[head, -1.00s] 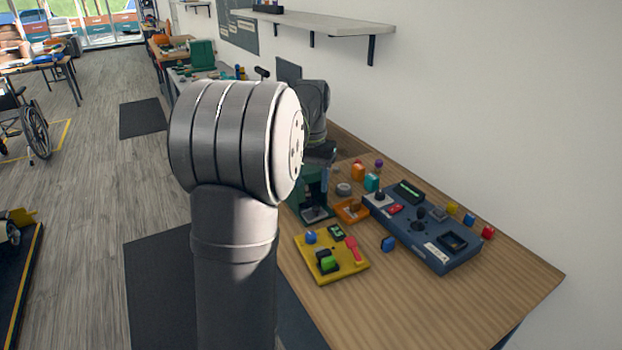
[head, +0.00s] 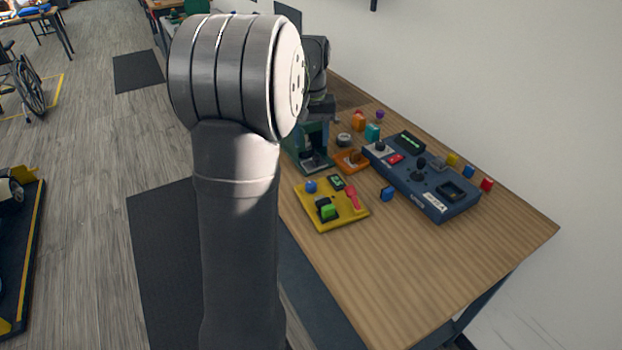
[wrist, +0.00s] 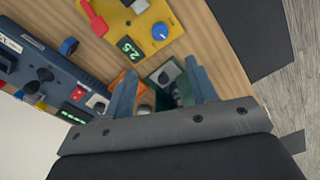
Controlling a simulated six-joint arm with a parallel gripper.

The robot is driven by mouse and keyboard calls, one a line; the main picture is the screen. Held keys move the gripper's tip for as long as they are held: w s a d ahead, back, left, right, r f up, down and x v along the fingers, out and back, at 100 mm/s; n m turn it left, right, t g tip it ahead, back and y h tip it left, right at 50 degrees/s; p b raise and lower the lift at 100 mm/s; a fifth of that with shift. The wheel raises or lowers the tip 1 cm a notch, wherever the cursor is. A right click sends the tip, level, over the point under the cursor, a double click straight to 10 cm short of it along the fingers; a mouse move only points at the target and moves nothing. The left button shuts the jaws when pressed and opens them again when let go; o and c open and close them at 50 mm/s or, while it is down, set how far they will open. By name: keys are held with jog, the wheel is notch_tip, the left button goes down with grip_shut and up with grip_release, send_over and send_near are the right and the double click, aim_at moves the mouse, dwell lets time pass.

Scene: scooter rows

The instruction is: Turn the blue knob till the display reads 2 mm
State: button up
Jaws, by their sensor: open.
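The blue knob (head: 311,186) sits on a yellow board (head: 345,217) near the table's left edge. In the wrist view the knob (wrist: 160,31) is at the top, with a pale mark on it. Beside it is a small dark display (wrist: 129,48) with green digits that look like 2.5; the display (head: 336,182) is too small to read in the head view. My gripper (wrist: 160,70) is open and empty, its two blue-grey fingers apart from the knob. The knob lies beyond the fingertips. In the head view my arm hides part of the scene.
The yellow board also bears a red lever (head: 352,196) and a green button (head: 328,211). A dark green device (wrist: 165,75) stands near my fingers, with an orange tray (head: 351,160) beside it. A blue console (head: 425,185) is to the right. The table's front is clear.

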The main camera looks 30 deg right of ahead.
aim_at(311, 184)
notch_tip(311, 184, down, 15)
jog(key=shift+r, duration=0.2)
jog(key=c, duration=1)
